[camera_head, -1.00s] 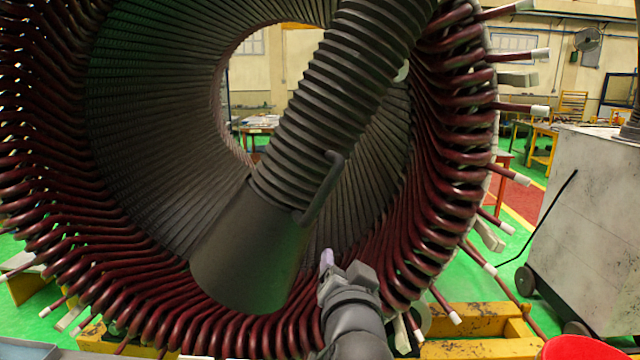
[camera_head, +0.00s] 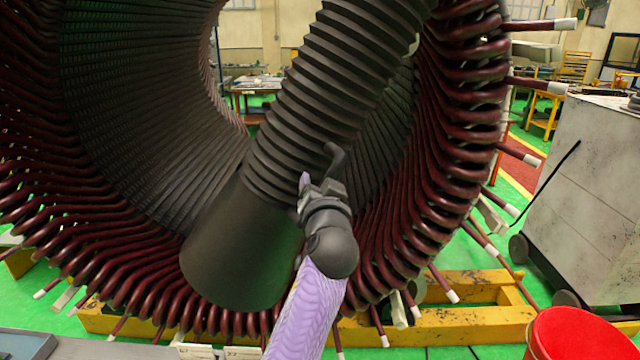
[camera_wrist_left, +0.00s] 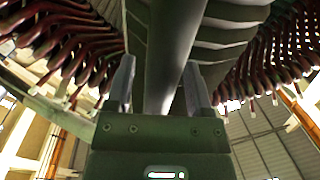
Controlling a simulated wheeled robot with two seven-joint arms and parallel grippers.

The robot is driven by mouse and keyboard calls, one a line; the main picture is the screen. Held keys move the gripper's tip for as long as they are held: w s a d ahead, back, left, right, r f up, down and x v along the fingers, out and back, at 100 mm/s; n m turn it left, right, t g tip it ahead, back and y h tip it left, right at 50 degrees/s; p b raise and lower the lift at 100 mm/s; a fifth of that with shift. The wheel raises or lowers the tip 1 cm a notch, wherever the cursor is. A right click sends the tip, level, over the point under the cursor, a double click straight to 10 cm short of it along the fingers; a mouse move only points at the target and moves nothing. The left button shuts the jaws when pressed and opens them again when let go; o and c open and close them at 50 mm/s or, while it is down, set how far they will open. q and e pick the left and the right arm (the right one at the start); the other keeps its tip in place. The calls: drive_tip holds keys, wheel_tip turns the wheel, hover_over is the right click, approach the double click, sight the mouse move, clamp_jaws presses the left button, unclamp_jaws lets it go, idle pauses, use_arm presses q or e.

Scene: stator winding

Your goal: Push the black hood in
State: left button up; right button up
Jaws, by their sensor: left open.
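The black hood (camera_head: 236,250) is a wide dark cone on a ribbed hose (camera_head: 345,75). It hangs tilted in front of the stator's opening, its wide mouth down and to the left. A bent handle (camera_head: 335,160) sticks out from its right side. My left gripper (camera_head: 308,188) is at this handle and hides its lower part. In the left wrist view, the open fingers of my left gripper (camera_wrist_left: 160,82) stand on either side of the grey handle bar (camera_wrist_left: 172,50), with gaps visible. I cannot tell how deep the bar sits between them. My right gripper is out of view.
The stator's dark red coil ends (camera_head: 440,190) ring the hood closely on both sides and below. A yellow stand (camera_head: 450,325) lies under it. A red round object (camera_head: 582,335) is at the lower right, and a grey cabinet (camera_head: 585,200) stands at the right.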

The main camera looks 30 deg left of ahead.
use_arm(q)
drive_tip(key=shift+w, duration=0.1)
drive_tip(key=shift+c, duration=1.2)
clamp_jaws()
